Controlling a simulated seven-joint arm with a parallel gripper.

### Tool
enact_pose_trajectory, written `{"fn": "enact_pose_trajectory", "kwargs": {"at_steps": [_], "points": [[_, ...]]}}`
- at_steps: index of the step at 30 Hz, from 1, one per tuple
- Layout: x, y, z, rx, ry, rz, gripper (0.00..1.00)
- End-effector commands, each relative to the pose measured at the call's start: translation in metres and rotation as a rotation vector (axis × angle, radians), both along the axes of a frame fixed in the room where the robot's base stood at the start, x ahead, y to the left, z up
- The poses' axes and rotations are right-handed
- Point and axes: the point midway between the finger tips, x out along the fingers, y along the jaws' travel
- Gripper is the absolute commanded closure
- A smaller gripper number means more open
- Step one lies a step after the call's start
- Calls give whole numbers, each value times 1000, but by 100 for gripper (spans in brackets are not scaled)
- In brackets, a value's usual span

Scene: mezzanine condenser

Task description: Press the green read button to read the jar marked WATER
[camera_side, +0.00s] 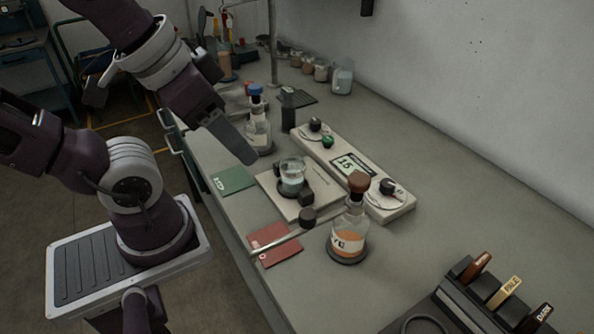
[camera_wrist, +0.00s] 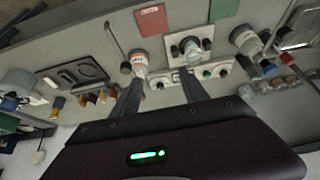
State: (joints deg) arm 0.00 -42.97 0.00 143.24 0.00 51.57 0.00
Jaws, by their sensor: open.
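The green button (camera_side: 327,141) sits on a long pale panel (camera_side: 312,152), between dark knobs. A small glass vessel of clear liquid (camera_side: 291,176) stands in a holder on a pale plate in front of the panel. A blue-capped clear flask (camera_side: 258,130) stands behind it; its label is not legible. An orange-filled, brown-capped flask (camera_side: 350,238) has a label ending in "YE". I cannot read WATER on any jar. My gripper (camera_side: 248,155) is empty above the bench, left of the button and apart from everything. The wrist view shows its fingers (camera_wrist: 158,84) spread.
A rod with a dark knob (camera_side: 308,217) is beside the orange flask. A dark rack (camera_side: 490,298) with labelled handles is at lower right.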

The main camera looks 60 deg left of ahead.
Motion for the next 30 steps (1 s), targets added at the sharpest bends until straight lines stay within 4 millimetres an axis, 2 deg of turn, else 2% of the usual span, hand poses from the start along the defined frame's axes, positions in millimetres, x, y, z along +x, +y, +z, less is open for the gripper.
{"fn": "enact_pose_trajectory", "kwargs": {"at_steps": [14, 17, 22, 23, 30], "points": [[0, 0, 0, 0, 0, 0, 48], [0, 0, 0, 0, 0, 0, 64], [0, 0, 0, 0, 0, 0, 97], [0, 0, 0, 0, 0, 0, 100], [0, 0, 0, 0, 0, 0, 100]]}}
